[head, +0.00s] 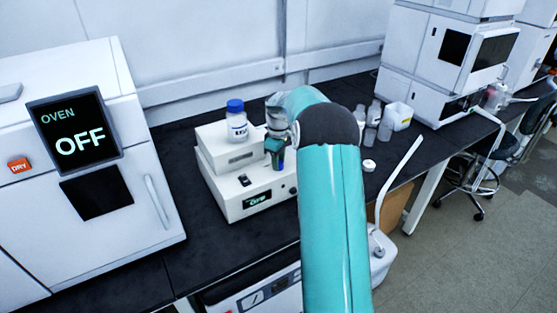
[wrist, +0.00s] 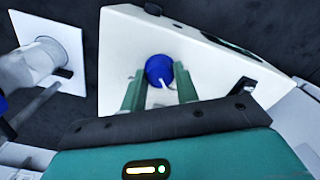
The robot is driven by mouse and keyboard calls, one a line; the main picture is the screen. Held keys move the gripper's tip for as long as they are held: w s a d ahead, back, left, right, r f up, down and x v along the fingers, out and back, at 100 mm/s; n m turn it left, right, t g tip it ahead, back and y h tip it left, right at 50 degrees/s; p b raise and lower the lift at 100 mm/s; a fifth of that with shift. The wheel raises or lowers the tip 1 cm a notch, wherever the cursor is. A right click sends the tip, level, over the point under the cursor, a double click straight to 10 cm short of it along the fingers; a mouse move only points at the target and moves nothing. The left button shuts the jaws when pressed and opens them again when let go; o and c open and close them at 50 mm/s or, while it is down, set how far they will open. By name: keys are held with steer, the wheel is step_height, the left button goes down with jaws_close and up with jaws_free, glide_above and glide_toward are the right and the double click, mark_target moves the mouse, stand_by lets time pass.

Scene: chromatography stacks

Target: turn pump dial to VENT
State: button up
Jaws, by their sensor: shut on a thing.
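The blue round dial (wrist: 159,69) shows in the wrist view on a white face of the pump unit, with a white pointer mark slanting toward its lower right. My gripper (wrist: 160,80) has its two green fingers on either side of the dial and is shut on it. In the head view, the white pump unit (head: 229,203) stands on the bench with a small green-lit display (head: 257,199), its text too small to read. I cannot read any VENT label.
A blue-capped bottle (head: 237,124) stands on top of the unit. The oven (head: 100,205), its screen reading OFF, is at the left. Several small bottles (head: 372,128) and a white container (head: 399,116) stand to the right. Dark bench (head: 172,150) is bare between oven and unit.

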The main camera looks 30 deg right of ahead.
steer(key=shift+r+n, duration=0.1)
steer(key=shift+n, duration=0.3)
steer(key=o, duration=1)
steer(key=shift+c, duration=0.2)
step_height(320, 180, up, 14)
steer(key=shift+a, duration=0.1)
